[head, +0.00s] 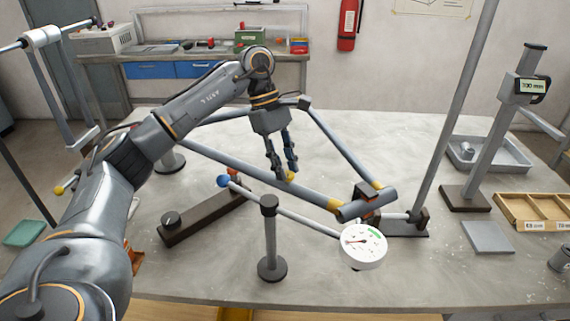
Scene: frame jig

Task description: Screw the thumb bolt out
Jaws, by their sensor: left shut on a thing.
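My left gripper (283,176) reaches down over the grey tube frame (250,172) in the middle of the table in the head view. Its fingers are shut at the frame's long tube, on what looks like the thumb bolt (290,177). Only a small yellow bit shows at the fingertips; the rest of the bolt is hidden, and I cannot tell how far it is screwed in. My right gripper is out of view.
A dial gauge (363,247) and a post stand (270,240) are in front of the frame. A dark bar with a knob (205,213) lies left. A digital height gauge (520,90), grey tray (489,155) and wooden box (533,211) are right.

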